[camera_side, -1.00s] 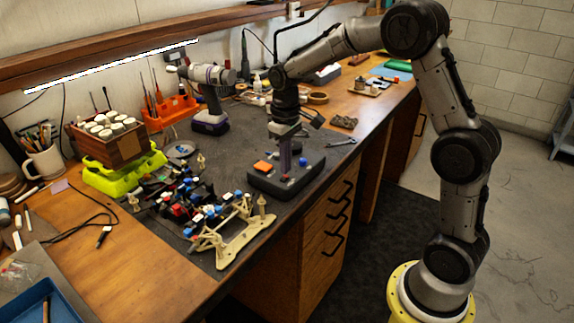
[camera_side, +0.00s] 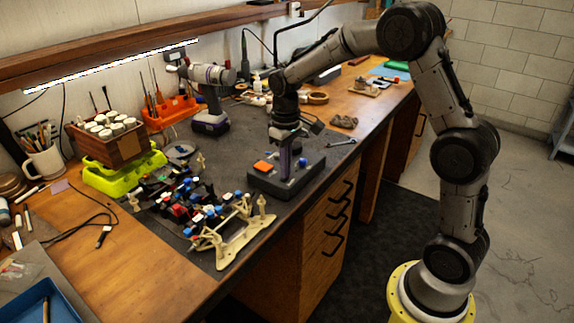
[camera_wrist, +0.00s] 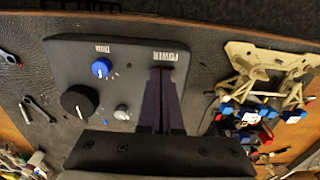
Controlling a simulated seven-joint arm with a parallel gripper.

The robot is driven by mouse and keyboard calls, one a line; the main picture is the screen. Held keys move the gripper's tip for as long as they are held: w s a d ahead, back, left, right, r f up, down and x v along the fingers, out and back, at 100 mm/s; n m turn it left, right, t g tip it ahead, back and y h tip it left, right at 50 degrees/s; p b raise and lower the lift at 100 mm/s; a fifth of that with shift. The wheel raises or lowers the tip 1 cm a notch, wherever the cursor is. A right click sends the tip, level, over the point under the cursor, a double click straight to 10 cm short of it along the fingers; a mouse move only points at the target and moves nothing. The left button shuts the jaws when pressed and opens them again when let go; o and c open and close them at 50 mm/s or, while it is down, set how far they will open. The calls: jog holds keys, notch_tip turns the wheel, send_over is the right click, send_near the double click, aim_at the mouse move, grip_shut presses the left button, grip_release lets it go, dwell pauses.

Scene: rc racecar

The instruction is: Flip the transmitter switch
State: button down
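The transmitter (camera_side: 286,178) is a dark box on the workbench. It has an orange-red rectangular switch (camera_side: 263,166) on its left part and a blue knob (camera_side: 303,162) on its right part. In the wrist view the transmitter (camera_wrist: 75,60) shows the blue knob (camera_wrist: 101,68), a large black knob, a small grey knob and a "POWER" label. My gripper (camera_side: 286,170) points down over the transmitter, just right of the switch. In the wrist view my gripper (camera_wrist: 162,72) has its purple fingers together near the label, with a thin reddish line between them. The fingers hide most of the switch there; contact is unclear.
A partly built car with a cream frame (camera_side: 235,235) lies left of and in front of the transmitter. A cordless drill (camera_side: 208,100) stands behind. A wrench (camera_side: 342,142) lies to the right. The bench edge runs close in front of the transmitter.

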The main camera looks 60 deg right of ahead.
jog(key=shift+f, duration=0.15)
jog(key=shift+r, duration=3.55)
notch_tip(320, 180, up, 6)
jog(key=f+t, duration=0.1)
send_over(287, 185)
jog(key=s+a+r+n+t, duration=0.1)
jog(key=s+a+r+t, duration=0.15)
jog(key=s+r, duration=0.45)
jog(key=s+a+f+t, duration=0.1)
jog(key=s+f, duration=0.2)
jog(key=s, duration=0.5)
jog(key=s+a+f+m+t, duration=0.1)
jog(key=s+f, duration=0.3)
jog(key=s, duration=0.4)
jog(key=shift+a+f, duration=0.25)
jog(key=shift+a, duration=0.4)
